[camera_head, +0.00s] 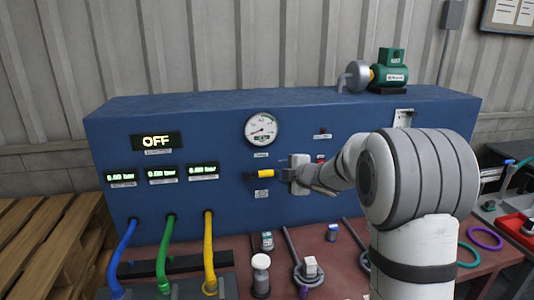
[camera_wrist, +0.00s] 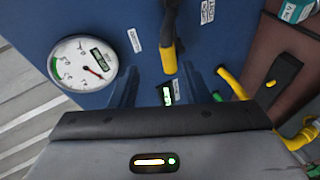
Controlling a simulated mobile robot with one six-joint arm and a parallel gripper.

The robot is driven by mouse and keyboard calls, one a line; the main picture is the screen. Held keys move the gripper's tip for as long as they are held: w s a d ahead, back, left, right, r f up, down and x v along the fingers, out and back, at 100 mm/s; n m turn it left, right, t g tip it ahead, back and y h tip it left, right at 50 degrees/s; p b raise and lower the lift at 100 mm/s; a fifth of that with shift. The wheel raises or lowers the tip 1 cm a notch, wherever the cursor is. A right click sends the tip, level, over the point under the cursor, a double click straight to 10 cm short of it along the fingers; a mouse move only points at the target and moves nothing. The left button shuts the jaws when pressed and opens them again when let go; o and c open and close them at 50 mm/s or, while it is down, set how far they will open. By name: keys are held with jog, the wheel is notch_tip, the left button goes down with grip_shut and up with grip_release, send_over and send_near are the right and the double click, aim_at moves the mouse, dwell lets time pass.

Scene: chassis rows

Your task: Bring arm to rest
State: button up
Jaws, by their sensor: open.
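My arm (camera_head: 418,180) reaches left across the front of a blue panel cabinet (camera_head: 335,120). My gripper (camera_head: 286,175) is close to the panel, just right of a yellow-ended lever (camera_head: 264,173). In the wrist view my gripper (camera_wrist: 162,85) has its two dark fingers apart, with nothing seen held between them. The lever's yellow end (camera_wrist: 169,58) shows just beyond the fingertips. I cannot tell whether they touch.
A round gauge (camera_head: 262,128) and a display (camera_head: 157,141) reading OFF are on the panel. Blue, green and yellow hoses (camera_head: 208,250) run down at left. A red-brown bench (camera_head: 335,255) below holds several small parts. A green pump (camera_head: 390,68) stands on top.

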jog(key=s+d+r+m+g+h, duration=0.1)
jog(key=s+d+r+m+h, duration=0.1)
jog(key=s+d+m+h, duration=0.45)
jog(key=s+d+r+m+g+h, duration=0.1)
jog(key=s+d+m, duration=0.2)
jog(key=s+m, duration=0.65)
jog(key=s+a+f+m+g, duration=0.1)
jog(key=s+f+m+g, duration=0.1)
jog(key=s, duration=1.1)
jog(key=s+a+f+m+g+y, duration=0.1)
jog(key=s+f+g, duration=0.3)
jog(key=s, duration=0.9)
jog(key=shift+s+a+f+m+g, duration=0.25)
jog(key=shift+a+m+g, duration=0.4)
jog(key=shift+m, duration=0.25)
